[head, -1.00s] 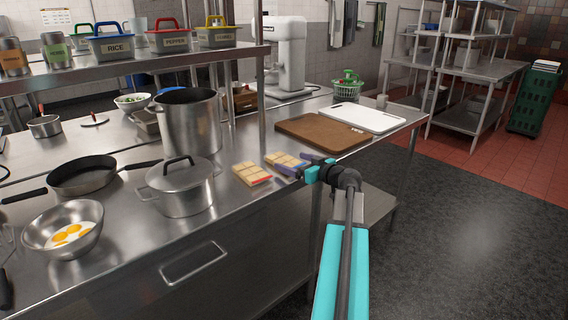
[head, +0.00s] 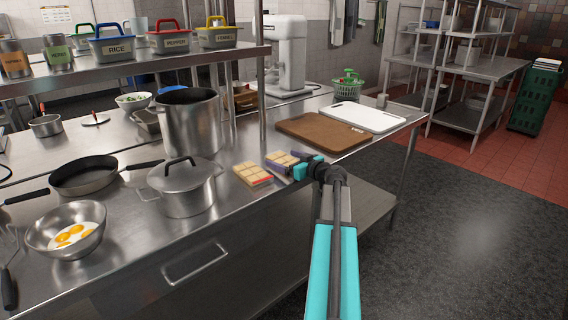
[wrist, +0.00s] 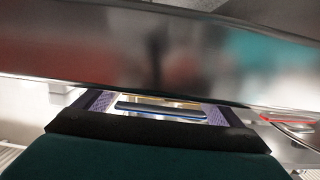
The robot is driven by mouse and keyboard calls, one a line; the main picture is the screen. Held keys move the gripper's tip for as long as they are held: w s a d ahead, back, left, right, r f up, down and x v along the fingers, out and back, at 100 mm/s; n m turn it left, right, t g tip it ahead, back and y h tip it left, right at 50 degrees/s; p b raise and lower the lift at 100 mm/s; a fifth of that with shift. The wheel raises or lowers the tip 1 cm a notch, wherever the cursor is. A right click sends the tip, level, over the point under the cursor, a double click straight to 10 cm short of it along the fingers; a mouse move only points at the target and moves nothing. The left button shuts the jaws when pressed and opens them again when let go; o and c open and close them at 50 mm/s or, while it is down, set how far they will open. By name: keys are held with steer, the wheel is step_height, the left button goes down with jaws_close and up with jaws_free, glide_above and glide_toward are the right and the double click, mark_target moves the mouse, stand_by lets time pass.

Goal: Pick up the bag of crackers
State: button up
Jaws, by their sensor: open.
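Two clear bags of tan crackers lie on the steel counter in the head view. The nearer bag (head: 253,174) has a red edge. The farther bag (head: 280,158) is partly hidden by my gripper (head: 286,164). My gripper is open, low over the counter, with its purple fingers at the farther bag. In the wrist view, the two fingers (wrist: 155,106) stand apart on either side of a bag with a dark blue edge (wrist: 160,109). I cannot tell whether either finger touches it.
A lidded pot (head: 184,190) stands left of the bags. A brown cutting board (head: 318,131) lies behind to the right. A tall stock pot (head: 188,120) stands behind. The steel counter's front edge (head: 250,215) runs below the bags.

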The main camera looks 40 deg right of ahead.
mark_target(285, 159)
stand_by(0.3)
steer(key=c, duration=1.2)
steer(key=shift+r, duration=0.1)
steer(key=shift+r+b, duration=0.3)
steer(key=shift+r, duration=1.4)
steer(key=s+a, duration=0.2)
steer(key=a, duration=0.1)
steer(key=s+a+b, duration=0.1)
steer(key=s+a, duration=0.2)
steer(key=a, duration=0.1)
steer(key=s+a+r, duration=0.1)
steer(key=s+a, duration=0.1)
steer(key=a, duration=0.1)
steer(key=shift+s+a+b, duration=0.3)
steer(key=shift+a+b, duration=0.05)
steer(key=shift+a, duration=0.05)
steer(key=shift+a+b, duration=0.15)
steer(key=shift+b, duration=0.75)
steer(key=b, duration=0.3)
steer(key=shift+s+a+f, duration=0.1)
steer(key=shift+s+a, duration=0.05)
